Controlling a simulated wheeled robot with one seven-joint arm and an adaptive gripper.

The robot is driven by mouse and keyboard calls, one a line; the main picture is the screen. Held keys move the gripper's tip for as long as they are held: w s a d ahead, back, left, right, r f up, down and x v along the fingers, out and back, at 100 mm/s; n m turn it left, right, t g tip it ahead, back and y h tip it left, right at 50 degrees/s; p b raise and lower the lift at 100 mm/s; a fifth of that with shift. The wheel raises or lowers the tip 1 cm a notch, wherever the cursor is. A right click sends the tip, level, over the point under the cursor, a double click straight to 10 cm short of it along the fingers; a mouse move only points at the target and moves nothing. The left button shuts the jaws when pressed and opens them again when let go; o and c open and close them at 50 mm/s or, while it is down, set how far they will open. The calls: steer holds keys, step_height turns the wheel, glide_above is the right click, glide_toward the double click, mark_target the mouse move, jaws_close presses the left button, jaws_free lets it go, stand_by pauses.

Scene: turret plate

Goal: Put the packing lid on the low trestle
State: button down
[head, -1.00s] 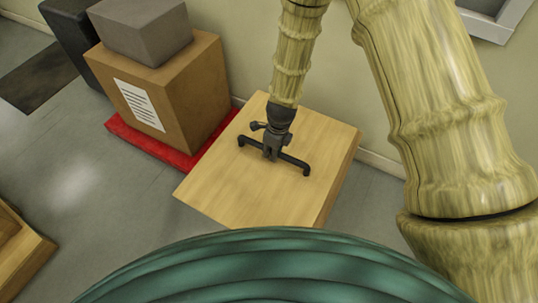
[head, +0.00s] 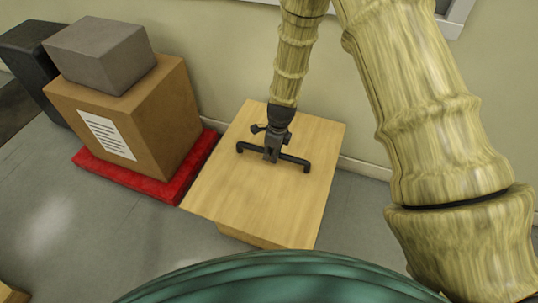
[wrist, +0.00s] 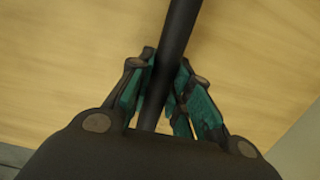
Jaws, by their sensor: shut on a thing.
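The packing lid appears to be the pale wooden panel (head: 230,185) with a dark bar handle (head: 292,162), in the middle of the head view. My gripper (head: 272,155) is shut on the middle of that handle, coming from above. The wrist view shows the fingers (wrist: 163,100) on both sides of the dark bar (wrist: 178,30), with the wood surface beneath. A lower wooden part (head: 245,237) shows under the panel's front edge; I cannot tell whether it belongs to the lid or to a support. I cannot make out the low trestle for certain.
A cardboard box (head: 150,120) with a grey block (head: 100,55) on it stands on a red base (head: 130,178), close left of the panel. A dark case (head: 30,60) is behind it. The wall is close behind.

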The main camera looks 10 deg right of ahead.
steer(key=shift+w+d, duration=0.3)
steer(key=shift+d, duration=0.15)
steer(key=shift+f+b, duration=0.55)
steer(key=shift+f, duration=1.2)
steer(key=c, duration=1.3)
jaws_free()
steer(key=shift+s+f, duration=0.1)
steer(key=r+p, duration=0.1)
steer(key=r, duration=0.3)
steer(key=r+p, duration=0.1)
steer(key=r, duration=0.3)
steer(key=s+d+r, duration=0.1)
steer(key=r, duration=0.3)
steer(key=shift+p, duration=0.4)
steer(key=shift+d, duration=0.1)
